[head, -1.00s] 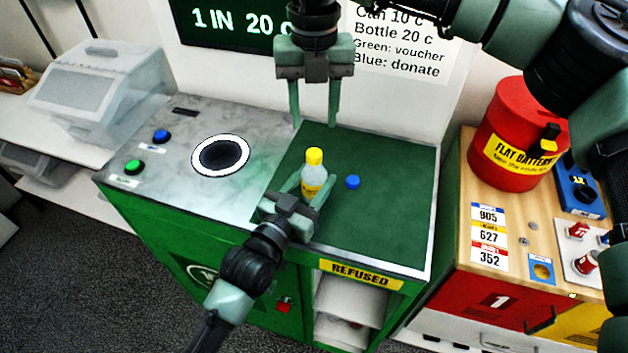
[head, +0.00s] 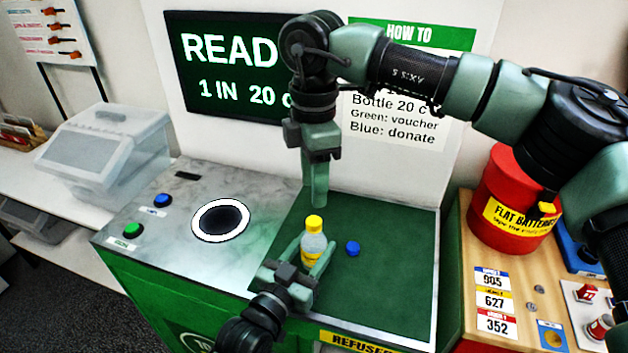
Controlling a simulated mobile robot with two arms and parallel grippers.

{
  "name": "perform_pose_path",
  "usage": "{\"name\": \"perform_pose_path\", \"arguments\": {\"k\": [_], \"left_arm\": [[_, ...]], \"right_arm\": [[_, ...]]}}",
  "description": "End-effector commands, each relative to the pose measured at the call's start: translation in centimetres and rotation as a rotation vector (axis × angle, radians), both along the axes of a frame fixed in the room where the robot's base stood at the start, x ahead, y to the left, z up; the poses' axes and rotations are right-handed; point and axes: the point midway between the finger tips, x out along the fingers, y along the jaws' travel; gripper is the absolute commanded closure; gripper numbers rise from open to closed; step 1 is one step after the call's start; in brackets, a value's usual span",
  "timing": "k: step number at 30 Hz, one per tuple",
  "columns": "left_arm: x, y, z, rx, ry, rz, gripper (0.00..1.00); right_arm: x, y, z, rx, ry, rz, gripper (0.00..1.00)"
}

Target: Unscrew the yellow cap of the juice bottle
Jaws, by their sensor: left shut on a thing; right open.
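The juice bottle (head: 312,248) is small and clear with a yellow label, and stands upright on the green mat (head: 385,280). Its yellow cap (head: 314,223) is on top. My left gripper (head: 309,262) is shut on the bottle's lower body from the front left. My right gripper (head: 319,203) points straight down just above the cap in the picture. It is open and empty, seen edge-on, so its fingers overlap. I cannot tell the exact gap between its tips and the cap.
A loose blue cap (head: 352,248) lies on the mat right of the bottle. A round dark opening with a white ring (head: 221,220) is to the left, near blue (head: 162,200) and green (head: 133,230) buttons. A red battery bin (head: 512,215) stands right.

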Motion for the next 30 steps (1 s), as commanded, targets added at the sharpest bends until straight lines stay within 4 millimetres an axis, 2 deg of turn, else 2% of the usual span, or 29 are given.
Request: {"name": "perform_pose_path", "arguments": {"k": [3, 8, 11, 21, 30], "left_arm": [[0.0, 0.0, -0.1, 0.001, 0.003, 0.000, 1.00], [0.0, 0.0, -0.1, 0.001, 0.003, 0.000, 1.00], [0.0, 0.0, -0.1, 0.001, 0.003, 0.000, 1.00], [0.0, 0.0, -0.1, 0.001, 0.003, 0.000, 1.00], [0.0, 0.0, -0.1, 0.001, 0.003, 0.000, 1.00]], "right_arm": [[0.0, 0.0, 0.0, 0.000, 0.000, -0.130, 0.57], [0.0, 0.0, -0.3, -0.001, 0.000, -0.214, 0.57], [0.0, 0.0, -1.2, -0.002, 0.002, -0.225, 0.57], [0.0, -0.1, -6.3, -0.002, 0.003, -0.224, 0.57], [0.0, 0.0, -8.1, 0.000, 0.000, -0.224, 0.57]]}}
